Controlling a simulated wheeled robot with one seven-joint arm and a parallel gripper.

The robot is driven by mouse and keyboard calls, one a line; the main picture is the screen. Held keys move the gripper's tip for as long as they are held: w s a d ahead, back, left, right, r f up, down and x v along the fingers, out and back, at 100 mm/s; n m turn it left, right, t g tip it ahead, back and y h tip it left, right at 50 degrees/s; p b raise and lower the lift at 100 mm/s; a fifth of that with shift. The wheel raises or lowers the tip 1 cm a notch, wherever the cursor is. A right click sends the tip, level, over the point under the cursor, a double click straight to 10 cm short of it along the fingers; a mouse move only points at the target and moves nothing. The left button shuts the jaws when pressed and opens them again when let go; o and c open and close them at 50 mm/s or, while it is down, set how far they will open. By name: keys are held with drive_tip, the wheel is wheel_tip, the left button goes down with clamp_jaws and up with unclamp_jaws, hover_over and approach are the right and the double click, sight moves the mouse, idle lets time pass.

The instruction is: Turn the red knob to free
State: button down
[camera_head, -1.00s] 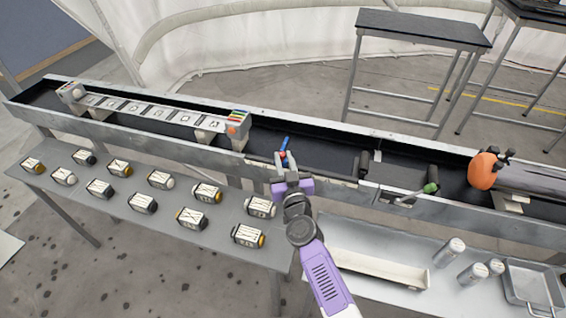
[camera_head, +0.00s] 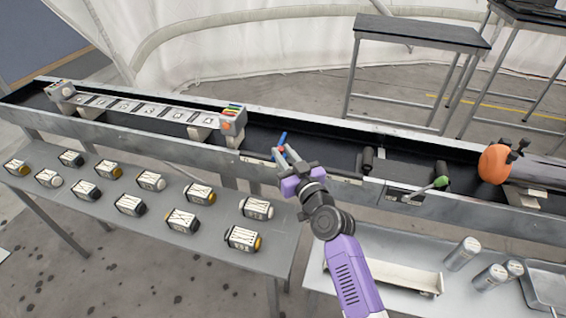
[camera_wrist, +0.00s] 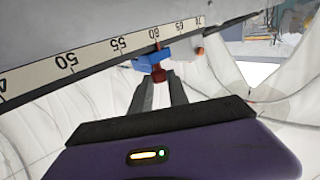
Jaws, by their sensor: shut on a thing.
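The red knob (camera_wrist: 158,75) shows between my fingertips in the wrist view, below a blue block. It is small and partly hidden by the fingers. In the head view a little red (camera_head: 281,149) shows at the trough's front rim, beside a blue lever (camera_head: 283,139). The blue part also shows in the wrist view (camera_wrist: 152,63), close under a numbered scale strip (camera_wrist: 95,54). My gripper (camera_head: 284,155) reaches the rim from the front, and in the wrist view its fingers (camera_wrist: 158,80) are closed on the red knob. The knob's marking cannot be read.
A long metal trough (camera_head: 330,126) runs across the view, with a row of marked plates at its left. A green-tipped handle (camera_head: 440,182) and an orange round thing (camera_head: 495,165) are to the right. Several labelled cylinders lie on the front table (camera_head: 105,218).

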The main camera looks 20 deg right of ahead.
drive_tip(key=shift+d+f+n+y+b, duration=0.15)
drive_tip(key=shift+n+y+b, duration=0.3)
drive_tip(key=shift+b, duration=1.05)
drive_tip(key=shift+d+f+n+y+b, duration=0.2)
drive_tip(key=shift+y+b, duration=0.45)
drive_tip(key=shift+b, duration=0.8)
drive_tip(key=n+g+y+b, duration=0.1)
drive_tip(key=b, duration=0.3)
drive_tip(key=shift+w+y, duration=0.1)
drive_tip(key=shift+y, duration=0.3)
drive_tip(key=b, duration=0.1)
drive_tip(key=n+y+b, duration=0.1)
drive_tip(key=b, duration=0.1)
drive_tip(key=shift+r+g+y, duration=0.2)
drive_tip(key=shift+g+y, duration=0.1)
drive_tip(key=shift+n+b, duration=0.25)
drive_tip(key=shift+b, duration=0.1)
drive_tip(key=shift+r+n+g+y+b, duration=0.3)
drive_tip(key=shift+y+b, duration=0.2)
drive_tip(key=shift+b, duration=0.15)
drive_tip(key=c, duration=1.3)
unclamp_jaws()
drive_tip(key=shift+d+f, duration=0.1)
